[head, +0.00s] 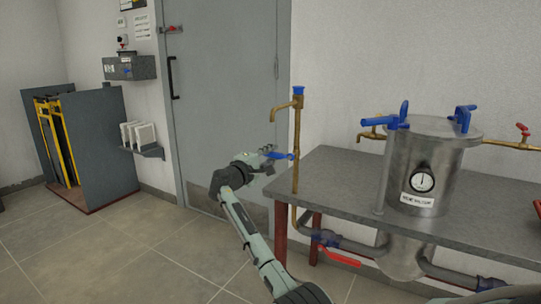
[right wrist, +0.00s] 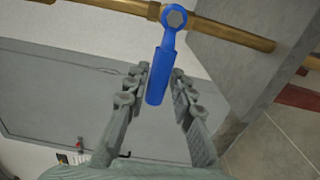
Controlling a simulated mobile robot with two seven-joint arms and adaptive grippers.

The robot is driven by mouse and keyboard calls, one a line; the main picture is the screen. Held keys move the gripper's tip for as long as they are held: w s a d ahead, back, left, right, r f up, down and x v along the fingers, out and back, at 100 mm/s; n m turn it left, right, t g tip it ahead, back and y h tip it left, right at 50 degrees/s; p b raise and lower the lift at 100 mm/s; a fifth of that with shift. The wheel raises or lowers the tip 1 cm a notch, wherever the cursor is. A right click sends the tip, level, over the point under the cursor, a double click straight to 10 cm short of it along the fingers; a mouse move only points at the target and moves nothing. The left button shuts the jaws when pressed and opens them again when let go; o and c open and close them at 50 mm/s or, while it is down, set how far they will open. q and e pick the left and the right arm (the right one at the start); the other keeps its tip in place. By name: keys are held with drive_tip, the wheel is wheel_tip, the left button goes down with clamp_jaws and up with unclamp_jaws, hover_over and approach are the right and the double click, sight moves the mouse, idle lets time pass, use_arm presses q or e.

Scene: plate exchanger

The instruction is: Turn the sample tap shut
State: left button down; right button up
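A thin upright brass pipe (head: 296,140) with a curved spout stands at the table's left end. A blue lever (head: 279,155) on it sticks out to the left, crosswise to the pipe. My right gripper (head: 268,152) is at this lever's free end. In the right wrist view, the blue lever (right wrist: 160,75) reaches between the two fingers of my right gripper (right wrist: 161,72), which are apart. A gap shows on the lever's right; contact on its left cannot be told. No label on this tap is readable. My left gripper is not in view.
A steel vessel (head: 437,160) with a gauge and blue handles stands on the grey table (head: 345,180). A red lever (head: 339,257) is on the pipework below. A grey door (head: 225,60) is behind my arm. Open floor (head: 110,250) lies to the left.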

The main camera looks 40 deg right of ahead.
drive_tip(key=shift+o, duration=1)
drive_tip(key=shift+r, duration=0.1)
drive_tip(key=v, duration=1.2)
drive_tip(key=s+a+f+y, duration=0.1)
drive_tip(key=s+f+y, duration=0.3)
drive_tip(key=f, duration=0.7)
drive_tip(key=s+a+f+y, duration=0.1)
drive_tip(key=s+f+y, duration=0.1)
drive_tip(key=s+f, duration=0.65)
drive_tip(key=s+a+f+y, duration=0.1)
drive_tip(key=s+f+y, duration=0.1)
drive_tip(key=f, duration=1.2)
drive_tip(key=s+a+f+m+g+y, duration=0.1)
drive_tip(key=s+a+f, duration=0.4)
drive_tip(key=s, duration=0.6)
drive_tip(key=s+a+f+m+g+y, duration=0.2)
drive_tip(key=s+a+f+y, duration=0.3)
drive_tip(key=s+f, duration=0.4)
drive_tip(key=s+y, duration=0.1)
drive_tip(key=s, duration=0.2)
drive_tip(key=shift+s+a+g, duration=0.35)
drive_tip(key=shift+a+g, duration=0.05)
drive_tip(key=shift+f, duration=0.1)
